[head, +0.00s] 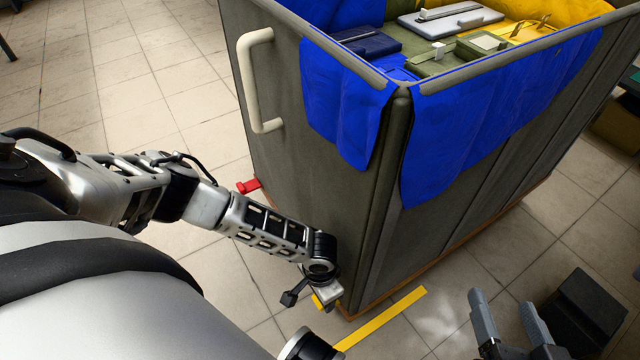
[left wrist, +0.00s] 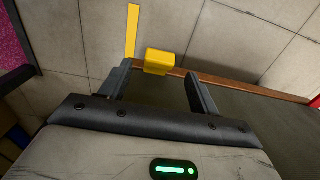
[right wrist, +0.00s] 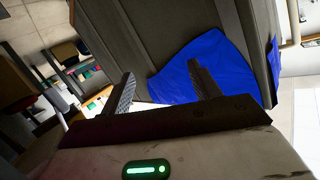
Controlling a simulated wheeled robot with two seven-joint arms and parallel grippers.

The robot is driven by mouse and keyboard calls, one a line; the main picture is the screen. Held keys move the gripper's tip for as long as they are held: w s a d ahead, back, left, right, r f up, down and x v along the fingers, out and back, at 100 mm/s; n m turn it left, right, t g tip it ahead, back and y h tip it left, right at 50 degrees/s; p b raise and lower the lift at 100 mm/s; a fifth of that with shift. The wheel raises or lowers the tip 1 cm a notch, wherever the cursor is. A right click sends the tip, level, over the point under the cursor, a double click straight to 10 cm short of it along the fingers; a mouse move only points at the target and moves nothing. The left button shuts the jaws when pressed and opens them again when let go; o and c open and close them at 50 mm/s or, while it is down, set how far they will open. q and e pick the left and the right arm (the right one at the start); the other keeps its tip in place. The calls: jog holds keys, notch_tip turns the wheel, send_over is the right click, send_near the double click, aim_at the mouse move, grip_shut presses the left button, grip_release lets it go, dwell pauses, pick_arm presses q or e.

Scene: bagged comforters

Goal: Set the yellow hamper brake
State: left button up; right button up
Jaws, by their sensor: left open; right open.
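The grey hamper (head: 300,170) stands in the middle of the head view, with a blue liner (head: 345,110) over its rim. A small yellow brake tab (head: 317,301) sticks out low at its near corner, partly hidden by my left gripper (head: 318,294). In the left wrist view the yellow tab (left wrist: 159,60) lies just beyond the fingertips, in the gap between the open fingers (left wrist: 158,74) and closer to the left one. Whether a finger touches it I cannot tell. My right gripper (head: 508,306) is open and empty, right of the hamper's near corner.
A red tab (head: 248,186) sticks out low on the hamper's left side, below a pale handle (head: 254,85). A yellow strip (head: 385,317) lies on the tiled floor by the corner. Boxes and a yellow liner (head: 560,15) show inside the hamper. Open floor lies at left.

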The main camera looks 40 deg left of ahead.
pick_arm(q)
notch_tip(320, 180, down, 3)
jog(key=shift+b, duration=0.55)
jog(key=shift+f, duration=0.45)
pick_arm(e)
jog(key=shift+w+a+r+m+t+y, duration=0.15)
jog(key=shift+a+r+m+t+y, duration=0.15)
jog(key=shift+a+m+t+y, duration=0.1)
